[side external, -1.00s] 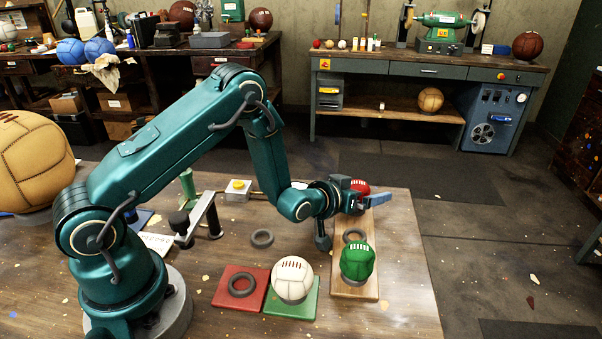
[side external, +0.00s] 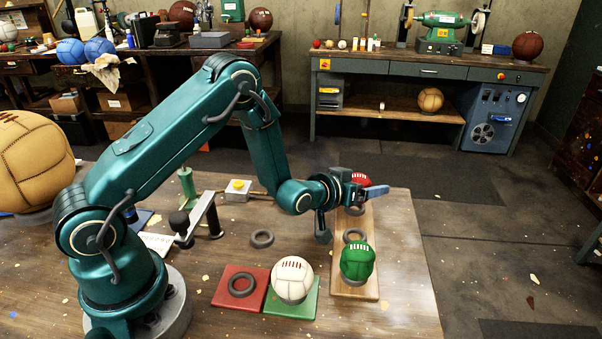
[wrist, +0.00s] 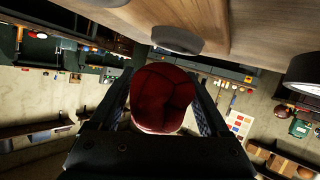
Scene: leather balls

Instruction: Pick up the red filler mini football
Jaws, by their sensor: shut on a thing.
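The red mini football (side external: 361,180) is in my gripper (side external: 372,191) at the far end of the wooden board (side external: 352,285). In the wrist view the red ball (wrist: 163,97) sits between the two fingers, which are shut on it. In the side view the ball shows above a dark ring (side external: 356,210) on the board and looks raised off it. My gripper and wrist hide part of the ball. A green ball (side external: 357,262) sits at the near end of the same board.
An empty ring (side external: 355,235) lies between them. A white ball (side external: 292,278) stands on a green pad (side external: 291,308). A red pad (side external: 222,299) holds an empty ring. A loose ring (side external: 262,238) lies on the table. A yellow-button box (side external: 238,190) stands farther back.

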